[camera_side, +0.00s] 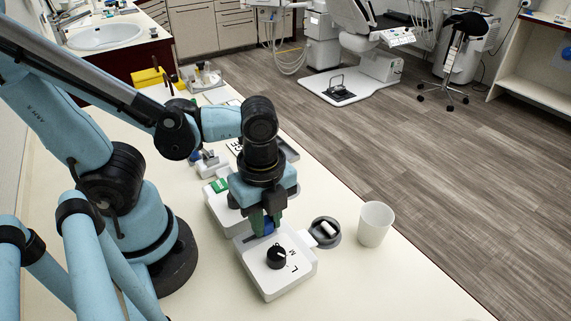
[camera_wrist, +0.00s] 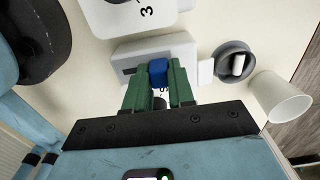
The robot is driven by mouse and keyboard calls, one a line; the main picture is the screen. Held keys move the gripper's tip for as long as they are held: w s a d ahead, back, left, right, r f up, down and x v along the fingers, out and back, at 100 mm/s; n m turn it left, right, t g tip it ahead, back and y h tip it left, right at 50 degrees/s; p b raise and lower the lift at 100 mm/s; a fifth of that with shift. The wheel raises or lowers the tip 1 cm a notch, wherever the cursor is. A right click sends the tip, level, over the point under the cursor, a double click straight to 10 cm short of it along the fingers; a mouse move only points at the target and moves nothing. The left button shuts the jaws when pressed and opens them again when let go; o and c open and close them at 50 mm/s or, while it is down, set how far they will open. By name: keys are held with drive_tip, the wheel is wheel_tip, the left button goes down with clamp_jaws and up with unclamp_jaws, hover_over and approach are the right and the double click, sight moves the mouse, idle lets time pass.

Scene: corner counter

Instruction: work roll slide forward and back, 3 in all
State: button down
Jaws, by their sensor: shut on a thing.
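The slide is a blue knob (camera_wrist: 158,71) on a white box (camera_side: 290,288), which lies flat on the counter. My gripper (camera_side: 263,222) points down over the box's far part, its green fingers shut on the blue knob. In the wrist view the knob sits between the fingertips, and a dark slot (camera_wrist: 129,71) shows to its left. The slot's other end is hidden by the knob and fingers. A black dial (camera_side: 277,257) with letters beside it stands on the nearer part of the box, clear of the fingers.
A white cup (camera_side: 375,224) and a round grey dish (camera_side: 322,233) with a white piece in it stand right of the box. Another white unit (camera_side: 222,212) sits close behind it. The counter's right edge (camera_side: 427,253) drops to the floor. Bare counter lies in front.

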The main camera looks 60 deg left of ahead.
sight(244, 242)
drive_tip(key=shift+s, duration=2.25)
drive_tip(key=c, duration=1)
unclamp_jaws()
drive_tip(key=shift+o, duration=0.2)
wheel_tip(244, 242, up, 12)
